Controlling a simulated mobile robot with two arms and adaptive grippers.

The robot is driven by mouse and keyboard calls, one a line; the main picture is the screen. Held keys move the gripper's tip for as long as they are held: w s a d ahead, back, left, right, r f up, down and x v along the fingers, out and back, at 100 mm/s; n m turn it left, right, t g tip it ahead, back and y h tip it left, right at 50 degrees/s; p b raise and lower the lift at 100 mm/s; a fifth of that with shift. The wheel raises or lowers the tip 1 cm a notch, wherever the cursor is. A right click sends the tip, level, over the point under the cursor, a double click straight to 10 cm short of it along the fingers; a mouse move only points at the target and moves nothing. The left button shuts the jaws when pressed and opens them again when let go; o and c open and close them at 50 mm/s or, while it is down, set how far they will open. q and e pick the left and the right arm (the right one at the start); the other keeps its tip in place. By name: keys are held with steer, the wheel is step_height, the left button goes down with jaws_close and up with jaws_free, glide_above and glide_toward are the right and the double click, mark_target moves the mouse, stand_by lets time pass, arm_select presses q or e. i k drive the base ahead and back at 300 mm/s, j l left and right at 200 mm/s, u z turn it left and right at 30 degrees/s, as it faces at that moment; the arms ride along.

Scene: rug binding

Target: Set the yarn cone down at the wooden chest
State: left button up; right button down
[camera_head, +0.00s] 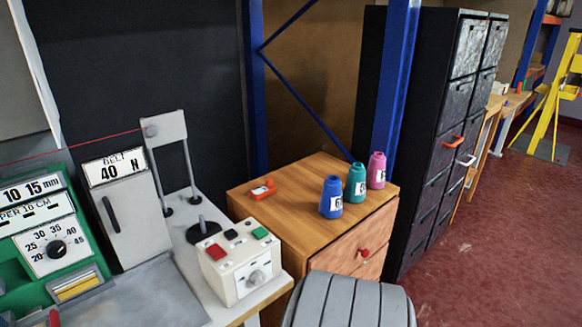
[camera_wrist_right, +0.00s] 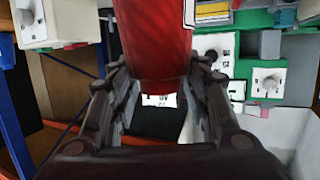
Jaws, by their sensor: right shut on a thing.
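A red yarn cone (camera_wrist_right: 152,40) is held in my right gripper (camera_wrist_right: 155,82) in the right wrist view, with a finger on either side of it. Its top runs out of the picture. The wooden chest (camera_head: 285,208) stands in the middle of the head view, with a pale drawer front and a red knob. Blue (camera_head: 331,198), teal (camera_head: 355,182) and pink (camera_head: 376,171) cones with white labels stand upright in a row along its right side. Neither gripper shows in the head view, and my left gripper is in no view.
A small orange-red object (camera_head: 263,190) lies at the chest's left. The chest's front left top is clear. A cream control box (camera_head: 240,268) and machine stand left. A dark drawer cabinet (camera_head: 440,140) and blue post (camera_head: 394,85) stand right. A grey ribbed thing (camera_head: 350,302) is in front.

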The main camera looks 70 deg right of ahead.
mark_target(303, 229)
steer(key=i+j+z, duration=0.15)
steer(key=z, duration=0.35)
steer(key=i+j+z, duration=0.1)
steer(key=j+z, duration=0.2)
steer(key=z, duration=0.2)
steer(key=i+l+z, duration=0.1)
steer(key=z, duration=0.3)
steer(key=i+z, duration=0.25)
steer(key=z, duration=0.15)
steer(key=i, duration=0.15)
